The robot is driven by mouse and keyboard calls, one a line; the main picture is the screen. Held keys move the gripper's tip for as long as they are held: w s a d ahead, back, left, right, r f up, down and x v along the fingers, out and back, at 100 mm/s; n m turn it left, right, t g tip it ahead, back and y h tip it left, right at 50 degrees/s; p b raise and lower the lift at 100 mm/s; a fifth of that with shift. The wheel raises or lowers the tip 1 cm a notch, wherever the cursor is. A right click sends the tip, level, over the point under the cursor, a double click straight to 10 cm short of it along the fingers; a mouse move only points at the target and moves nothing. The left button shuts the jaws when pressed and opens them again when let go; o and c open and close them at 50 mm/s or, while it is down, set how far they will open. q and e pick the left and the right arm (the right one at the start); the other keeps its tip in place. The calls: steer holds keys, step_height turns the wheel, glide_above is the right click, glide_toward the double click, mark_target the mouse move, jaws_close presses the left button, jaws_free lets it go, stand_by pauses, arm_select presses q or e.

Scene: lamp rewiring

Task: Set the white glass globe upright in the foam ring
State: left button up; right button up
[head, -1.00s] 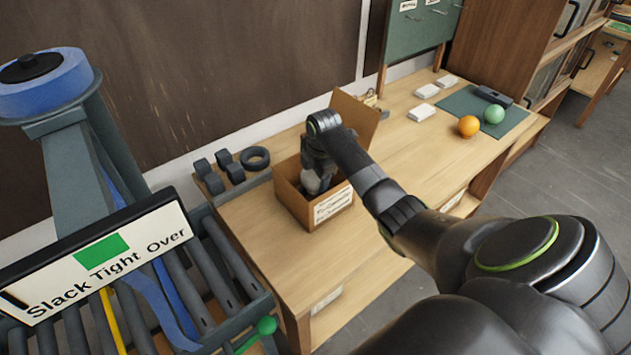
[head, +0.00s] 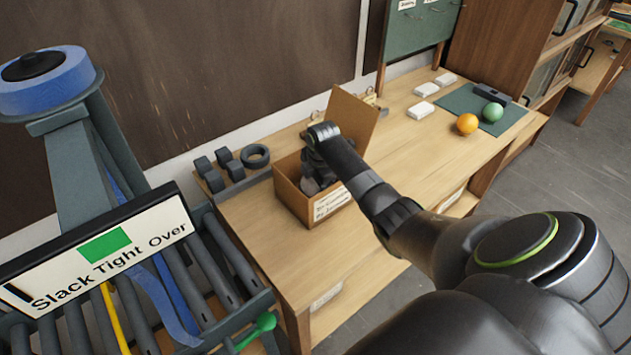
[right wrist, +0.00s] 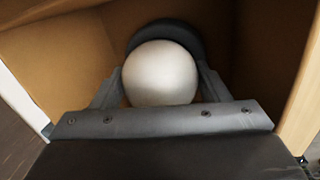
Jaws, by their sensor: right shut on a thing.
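The white glass globe (right wrist: 160,76) shows in the right wrist view, inside an open cardboard box (head: 329,208). My right gripper (right wrist: 161,88) is shut on the globe, with one finger on each side. In the head view the right gripper (head: 316,176) reaches down into the box, and its arm hides much of the inside. A dark curved rim (right wrist: 166,30) shows just beyond the globe in the box; I cannot tell whether it is the foam ring or whether the globe touches it. A dark ring (head: 255,156) lies on the bench left of the box. My left gripper is out of view.
The box walls stand close around the gripper, and its flap (head: 352,115) is raised at the back. Dark holders (head: 227,163) stand to the left. An orange ball (head: 467,124) and a green ball (head: 492,112) are at the far right. The bench right of the box is mostly clear.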

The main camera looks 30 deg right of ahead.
steer(key=o, duration=0.6)
steer(key=shift+s+a+f, duration=0.1)
steer(key=shift+s+f, duration=0.2)
steer(key=shift+f, duration=0.15)
steer(key=o, duration=0.4)
steer(key=shift+a+f, duration=0.1)
steer(key=shift+f, duration=0.05)
steer(key=shift+c, duration=0.2)
steer(key=shift+r, duration=0.75)
steer(key=b+v, duration=0.1)
steer(key=v, duration=1.1)
steer(key=shift+w+d, duration=0.25)
steer(key=shift+w, duration=0.15)
